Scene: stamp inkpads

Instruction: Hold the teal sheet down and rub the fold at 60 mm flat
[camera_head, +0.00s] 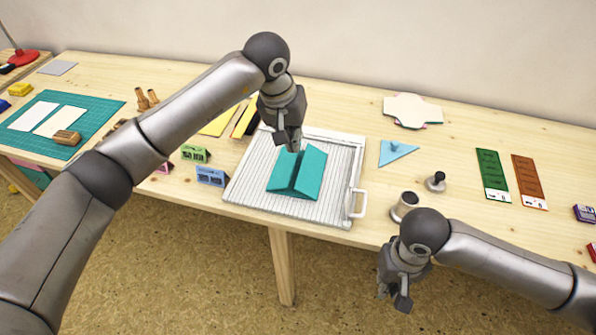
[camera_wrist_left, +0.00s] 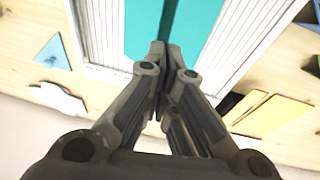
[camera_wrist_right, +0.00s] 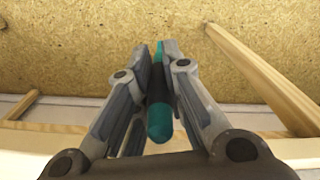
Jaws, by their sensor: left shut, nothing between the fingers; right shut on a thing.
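The teal sheet (camera_head: 311,172) lies on a white ribbed board (camera_head: 345,160), with a dark fold line between its two panels. The panels look raised or tilted. The sheet also fills the top middle of the left wrist view (camera_wrist_left: 195,22). My left gripper (camera_head: 291,145) is shut and empty, with its tips at the sheet's far edge by the fold; whether they touch it I cannot tell. My right gripper (camera_head: 395,298) is shut on a teal-and-black tool (camera_wrist_right: 159,118) in front of the table's front edge, away from the sheet.
The board has a white handle (camera_head: 358,203) on its right. A blue triangle (camera_head: 397,151), a dark-knobbed stamp (camera_head: 436,182) and a metal cylinder (camera_head: 404,204) stand to the right. Green (camera_head: 195,153) and blue (camera_head: 210,176) blocks stand left of the board. A cutting mat (camera_head: 97,112) lies far left.

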